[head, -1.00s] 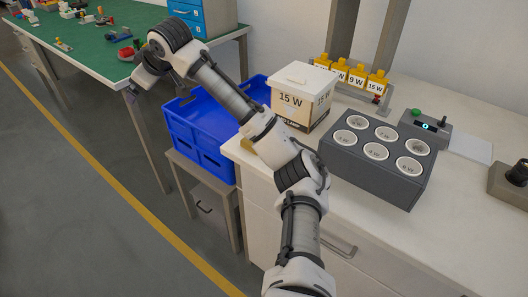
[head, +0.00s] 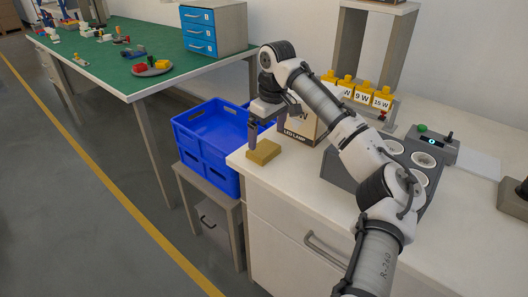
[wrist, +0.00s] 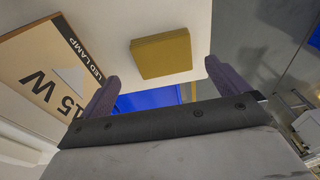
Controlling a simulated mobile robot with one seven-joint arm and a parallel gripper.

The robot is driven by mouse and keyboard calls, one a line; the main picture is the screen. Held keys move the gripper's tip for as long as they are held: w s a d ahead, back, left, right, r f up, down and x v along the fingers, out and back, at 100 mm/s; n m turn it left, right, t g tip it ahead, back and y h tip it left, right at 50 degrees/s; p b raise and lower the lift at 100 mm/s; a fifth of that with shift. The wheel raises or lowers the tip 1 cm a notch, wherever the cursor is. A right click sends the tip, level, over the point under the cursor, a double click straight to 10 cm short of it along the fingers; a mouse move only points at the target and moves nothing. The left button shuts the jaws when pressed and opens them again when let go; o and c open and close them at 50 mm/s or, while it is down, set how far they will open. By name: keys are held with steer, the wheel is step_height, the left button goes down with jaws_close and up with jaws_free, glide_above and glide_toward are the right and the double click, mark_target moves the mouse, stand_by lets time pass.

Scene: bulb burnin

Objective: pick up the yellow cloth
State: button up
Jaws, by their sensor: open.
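The yellow cloth (head: 264,152), a folded flat mustard block, lies at the left front corner of the white counter (head: 290,185). In the wrist view the cloth (wrist: 162,57) shows whole, ahead of the fingertips and between their lines. My gripper (head: 254,141) points down at the cloth's back left side in the head view, with a finger close to it; I cannot tell whether it touches. In the wrist view my gripper (wrist: 160,72) is open, with nothing between its fingers.
An LED lamp box (head: 299,128) marked 15 W stands just behind the cloth, close to my gripper; it also shows in the wrist view (wrist: 45,70). A blue crate (head: 208,128) sits left of the counter. A grey socket block (head: 345,172) stands to the right, partly behind my arm.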

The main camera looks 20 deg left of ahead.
mark_target(264, 148)
steer(key=shift+a+f, duration=0.25)
steer(key=shift+f, duration=1.15)
steer(key=shift+a+f, duration=0.2)
steer(key=shift+f, duration=1.15)
steer(key=c, duration=1)
steer(key=shift+r, duration=0.15)
step_height(264, 148, up, 20)
steer(key=shift+f+p, duration=0.1)
steer(key=shift+p, duration=0.6)
